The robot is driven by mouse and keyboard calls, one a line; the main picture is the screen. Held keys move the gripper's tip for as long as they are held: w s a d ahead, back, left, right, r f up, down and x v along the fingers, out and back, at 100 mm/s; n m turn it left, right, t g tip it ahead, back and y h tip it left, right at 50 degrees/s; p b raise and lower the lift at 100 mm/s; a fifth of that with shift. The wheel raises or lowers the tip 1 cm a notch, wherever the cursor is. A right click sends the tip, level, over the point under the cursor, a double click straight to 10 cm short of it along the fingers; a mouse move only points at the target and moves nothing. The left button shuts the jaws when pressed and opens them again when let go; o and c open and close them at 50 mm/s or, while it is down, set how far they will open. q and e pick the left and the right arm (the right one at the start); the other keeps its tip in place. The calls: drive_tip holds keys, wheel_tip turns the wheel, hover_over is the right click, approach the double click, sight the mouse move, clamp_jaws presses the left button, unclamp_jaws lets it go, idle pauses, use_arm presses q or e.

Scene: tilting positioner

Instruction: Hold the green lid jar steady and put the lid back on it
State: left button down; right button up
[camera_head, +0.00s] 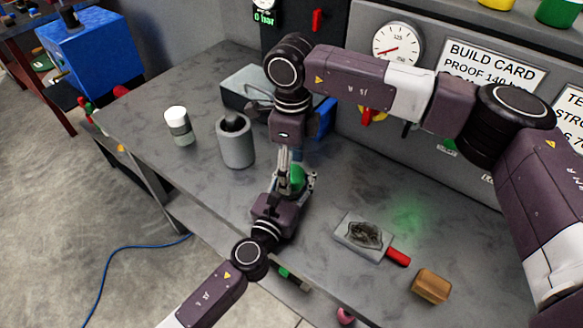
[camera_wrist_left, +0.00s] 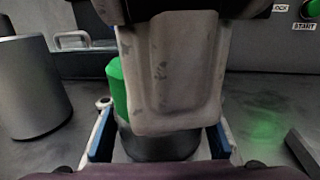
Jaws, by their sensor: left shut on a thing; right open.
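My left gripper (camera_head: 290,184) comes up from the lower left and is shut around a dark grey round jar (camera_wrist_left: 158,147), which stands between its blue-lined fingers in the left wrist view. A green part (camera_head: 297,176), probably the lid, shows just above the left fingers; it also shows in the left wrist view (camera_wrist_left: 117,85), beside and partly behind a pale finger of my right gripper (camera_head: 287,166). The right gripper points down over the jar with its jaws open. That finger hides most of the jar's top, so I cannot tell whether the green part is seated on it.
A grey cup (camera_head: 236,146) holding a dark thing and a white container (camera_head: 178,126) stand to the left. A grey bin (camera_head: 243,88) is behind. A flat tool with a red handle (camera_head: 398,257) and a wooden block (camera_head: 430,286) lie right. A gauge panel (camera_head: 470,115) backs the bench.

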sight(286, 196)
wheel_tip(286, 196, up, 12)
drive_tip(key=shift+f, duration=0.2)
use_arm(q)
drive_tip(key=c, duration=1)
unclamp_jaws()
drive_tip(key=shift+c, duration=0.2)
drive_tip(key=v, duration=1.2)
